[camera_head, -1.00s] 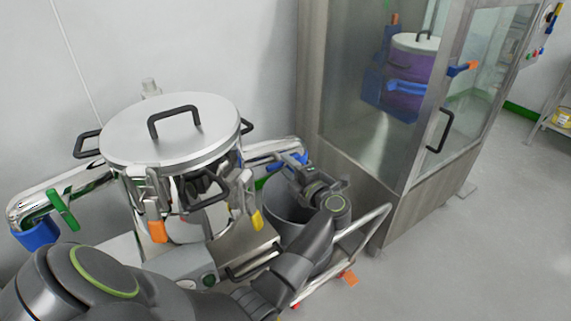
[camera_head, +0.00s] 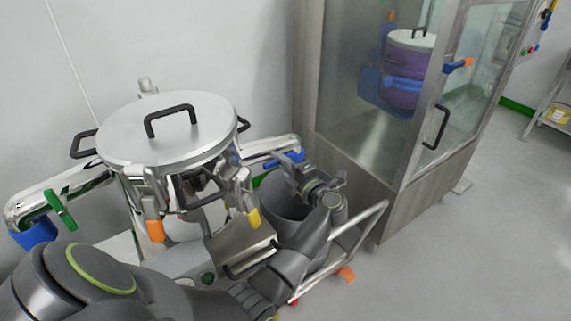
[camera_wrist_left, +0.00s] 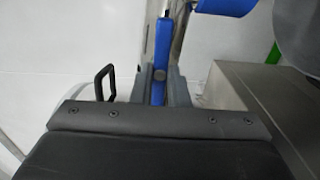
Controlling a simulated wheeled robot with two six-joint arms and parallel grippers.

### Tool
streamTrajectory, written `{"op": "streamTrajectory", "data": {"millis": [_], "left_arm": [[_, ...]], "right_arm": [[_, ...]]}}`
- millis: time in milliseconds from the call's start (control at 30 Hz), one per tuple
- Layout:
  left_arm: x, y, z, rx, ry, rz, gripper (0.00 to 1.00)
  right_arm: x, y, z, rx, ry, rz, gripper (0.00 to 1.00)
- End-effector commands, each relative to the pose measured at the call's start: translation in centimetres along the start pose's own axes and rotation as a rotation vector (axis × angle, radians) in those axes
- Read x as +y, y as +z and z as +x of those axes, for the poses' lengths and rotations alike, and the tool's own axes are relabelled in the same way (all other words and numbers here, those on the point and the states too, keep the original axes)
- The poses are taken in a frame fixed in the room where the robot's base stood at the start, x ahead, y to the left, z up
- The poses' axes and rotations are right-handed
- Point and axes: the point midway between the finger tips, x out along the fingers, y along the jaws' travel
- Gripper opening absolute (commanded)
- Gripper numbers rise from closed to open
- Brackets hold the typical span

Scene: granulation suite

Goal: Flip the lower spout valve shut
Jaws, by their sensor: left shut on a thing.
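A steel vessel (camera_head: 170,185) with a flat lid and black handles stands at left in the head view. A shiny spout pipe (camera_head: 265,147) runs out from its right side, with a blue part (camera_head: 285,159) at its end. My left gripper (camera_head: 291,168) is at this end. In the left wrist view, the two grey fingers of my left gripper (camera_wrist_left: 160,80) are shut on a blue lever (camera_wrist_left: 161,45), one finger on each side. A second blue piece (camera_wrist_left: 225,6) shows at the top. My right gripper is not in view.
Another pipe at left has a green lever (camera_head: 60,208) and a blue end (camera_head: 34,233). A grey bin (camera_head: 283,200) and a cart rail (camera_head: 365,222) lie close around my left arm. A glass-fronted steel cabinet (camera_head: 345,150) stands at right.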

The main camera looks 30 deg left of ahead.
Motion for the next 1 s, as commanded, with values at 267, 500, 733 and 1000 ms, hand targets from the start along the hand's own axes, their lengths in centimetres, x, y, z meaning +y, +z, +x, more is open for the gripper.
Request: {"op": "streamTrajectory", "data": {"millis": [267, 500, 733, 1000], "left_arm": [[0.3, 0.0, 0.0, 0.0, -0.001, 0.09, 0.0], [0.3, 0.0, 0.0, -0.001, -0.002, 0.194, 0.0], [0.6, 0.0, 0.0, -0.001, -0.003, 0.341, 0.0], [0.5, 0.0, 0.0, -0.001, -0.003, 0.601, 0.0]], "right_arm": [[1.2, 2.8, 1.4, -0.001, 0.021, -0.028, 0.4], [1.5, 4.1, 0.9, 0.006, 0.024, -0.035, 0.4], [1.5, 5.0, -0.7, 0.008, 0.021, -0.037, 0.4], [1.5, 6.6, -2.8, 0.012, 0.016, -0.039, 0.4]]}}
